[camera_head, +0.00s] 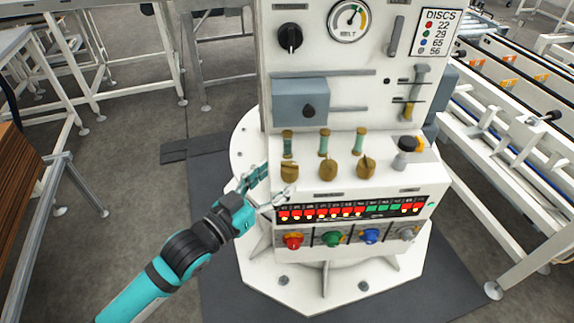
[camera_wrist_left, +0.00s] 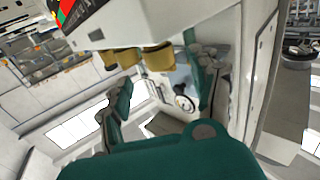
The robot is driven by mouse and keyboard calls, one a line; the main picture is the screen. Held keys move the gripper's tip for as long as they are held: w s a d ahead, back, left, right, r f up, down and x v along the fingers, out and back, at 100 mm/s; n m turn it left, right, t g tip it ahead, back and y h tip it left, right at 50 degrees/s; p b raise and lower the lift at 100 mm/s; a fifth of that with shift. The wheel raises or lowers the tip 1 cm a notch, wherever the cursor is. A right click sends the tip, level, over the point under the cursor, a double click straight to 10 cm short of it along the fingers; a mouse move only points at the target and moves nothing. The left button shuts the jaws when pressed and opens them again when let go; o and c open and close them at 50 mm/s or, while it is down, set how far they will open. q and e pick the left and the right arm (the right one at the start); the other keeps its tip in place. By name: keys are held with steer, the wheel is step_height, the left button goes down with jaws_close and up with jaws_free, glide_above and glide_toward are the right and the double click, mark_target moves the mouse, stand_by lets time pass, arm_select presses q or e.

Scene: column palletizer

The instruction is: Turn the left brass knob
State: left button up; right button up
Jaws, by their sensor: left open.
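The left brass knob (camera_head: 289,170) is the leftmost of three brass knobs on the sloping ledge of the white control panel. My left gripper (camera_head: 271,184) is open just to the left of this knob, its fingers apart and close to it. In the left wrist view the brass knobs show in a row, and the nearest brass knob (camera_wrist_left: 158,58) appears between the two teal fingers of the gripper (camera_wrist_left: 158,78). I cannot tell whether a finger touches it. My right gripper is not in view.
The middle brass knob (camera_head: 328,171) and right brass knob (camera_head: 366,168) stand close by, with green-handled brass levers behind them. Below are a lit red and green indicator strip (camera_head: 350,210) and coloured knobs, red (camera_head: 293,241) at left. A grey box (camera_head: 300,100) juts out above.

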mark_target(284, 173)
arm_select(q)
steer(key=x, duration=0.4)
steer(key=shift+w+d, duration=0.15)
steer(key=shift+w, duration=0.1)
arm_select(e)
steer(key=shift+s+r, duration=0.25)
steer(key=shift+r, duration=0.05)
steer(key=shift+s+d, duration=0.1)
arm_select(q)
steer(key=c, duration=1.2)
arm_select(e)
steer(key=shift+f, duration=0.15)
